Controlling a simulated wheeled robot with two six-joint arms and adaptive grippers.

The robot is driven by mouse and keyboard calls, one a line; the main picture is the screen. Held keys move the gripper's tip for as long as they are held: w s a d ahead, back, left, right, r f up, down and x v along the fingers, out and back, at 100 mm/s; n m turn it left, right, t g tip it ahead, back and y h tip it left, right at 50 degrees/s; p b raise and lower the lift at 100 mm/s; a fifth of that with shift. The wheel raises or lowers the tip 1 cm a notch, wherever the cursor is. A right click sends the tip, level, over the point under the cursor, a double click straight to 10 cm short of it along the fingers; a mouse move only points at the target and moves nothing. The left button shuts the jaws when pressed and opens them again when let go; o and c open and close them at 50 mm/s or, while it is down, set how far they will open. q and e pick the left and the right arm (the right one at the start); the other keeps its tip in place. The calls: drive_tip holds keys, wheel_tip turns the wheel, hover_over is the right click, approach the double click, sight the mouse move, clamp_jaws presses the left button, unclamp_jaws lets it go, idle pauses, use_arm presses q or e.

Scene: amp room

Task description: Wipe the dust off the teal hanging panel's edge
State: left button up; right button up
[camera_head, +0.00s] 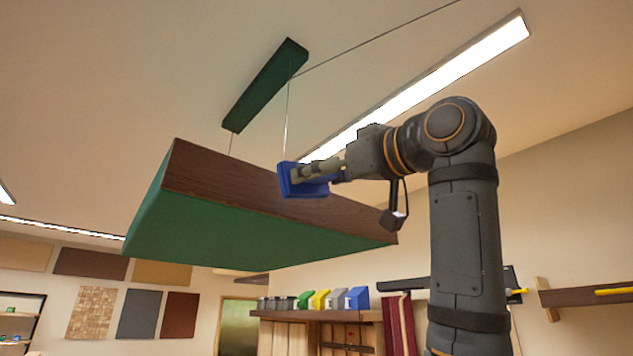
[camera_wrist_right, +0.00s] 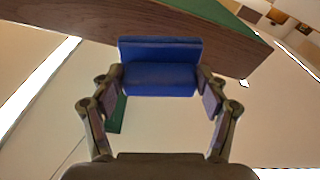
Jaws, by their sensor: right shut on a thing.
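The teal hanging panel (camera_head: 240,225) hangs from thin wires below the ceiling. Its underside looks green, and its near edge (camera_head: 225,180) is dark brown wood. My right gripper (camera_head: 318,172) is shut on a blue block-like wiper (camera_head: 291,181), held at the middle of that brown edge. In the right wrist view the blue wiper (camera_wrist_right: 160,78) sits between both fingers, with the brown edge (camera_wrist_right: 195,35) just behind it. The wiper looks against or very close to the edge; contact is hidden. No dust can be made out. My left gripper does not show.
A long lit ceiling lamp (camera_head: 430,80) and a dark green ceiling mount (camera_head: 265,85) are above. Below stands a shelf (camera_head: 320,315) with colored boxes (camera_head: 330,299). A wall rack (camera_head: 590,297) is at the right. Air around the panel's left end is free.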

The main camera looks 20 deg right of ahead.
drive_tip(key=shift+w, duration=0.15)
drive_tip(key=v, duration=0.3)
drive_tip(key=shift+s+r+b, duration=0.25)
drive_tip(key=shift+b, duration=0.15)
drive_tip(key=shift+w, duration=0.25)
